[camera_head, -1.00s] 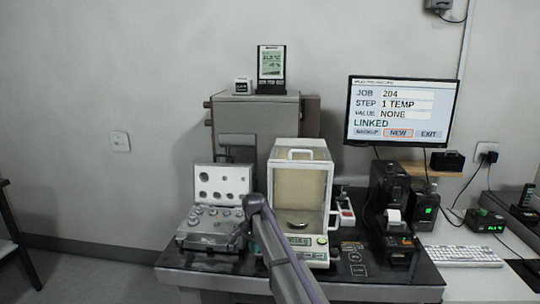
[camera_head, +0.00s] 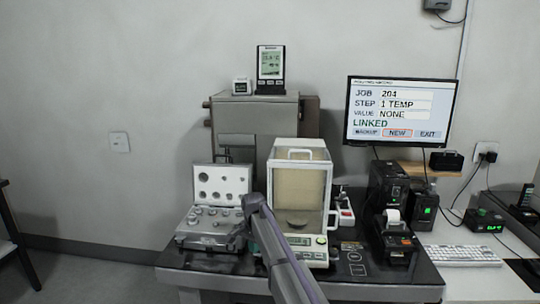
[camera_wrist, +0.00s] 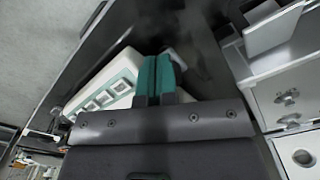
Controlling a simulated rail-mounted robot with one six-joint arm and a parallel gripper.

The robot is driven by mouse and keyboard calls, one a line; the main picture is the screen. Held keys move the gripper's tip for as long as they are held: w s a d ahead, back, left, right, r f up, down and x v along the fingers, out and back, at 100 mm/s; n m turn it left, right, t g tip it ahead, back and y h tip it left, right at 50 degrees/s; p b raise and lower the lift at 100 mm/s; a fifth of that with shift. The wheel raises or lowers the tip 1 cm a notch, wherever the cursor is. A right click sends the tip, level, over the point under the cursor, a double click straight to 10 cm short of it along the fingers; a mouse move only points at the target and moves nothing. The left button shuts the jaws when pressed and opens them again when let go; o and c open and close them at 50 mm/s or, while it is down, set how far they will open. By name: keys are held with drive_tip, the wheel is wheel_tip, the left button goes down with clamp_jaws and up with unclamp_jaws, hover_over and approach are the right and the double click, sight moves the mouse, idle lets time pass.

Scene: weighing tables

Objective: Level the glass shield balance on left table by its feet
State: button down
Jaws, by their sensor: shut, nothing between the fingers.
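The glass shield balance (camera_head: 300,180) stands on the dark left table (camera_head: 400,288), with a handle on top, a round pan inside and a lit display at its front base. The feet and any level bubble cannot be made out.
An open weight case (camera_head: 220,185) stands close left of the balance; its metal parts fill the right of the wrist view (camera_wrist: 290,97). A black printer (camera_head: 392,235) stands to the right. A monitor (camera_head: 400,112) hangs behind, and a keyboard (camera_head: 460,256) lies on the right table.

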drive_tip(key=shift+w+d+f, duration=0.1)
drive_tip(key=shift+f, duration=0.1)
wheel_tip(320, 180, up, 6)
drive_tip(key=p, duration=0.7)
drive_tip(key=s+d+n, duration=0.2)
drive_tip(key=s+d, duration=0.5)
drive_tip(key=s, duration=0.4)
drive_tip(key=s+d+n, duration=0.2)
drive_tip(key=s+d, duration=0.5)
drive_tip(key=s, duration=0.4)
drive_tip(key=s+d+n, duration=0.3)
drive_tip(key=s+d, duration=0.5)
drive_tip(key=s, duration=0.3)
drive_tip(key=shift+s+f, duration=0.25)
drive_tip(key=shift+s, duration=0.05)
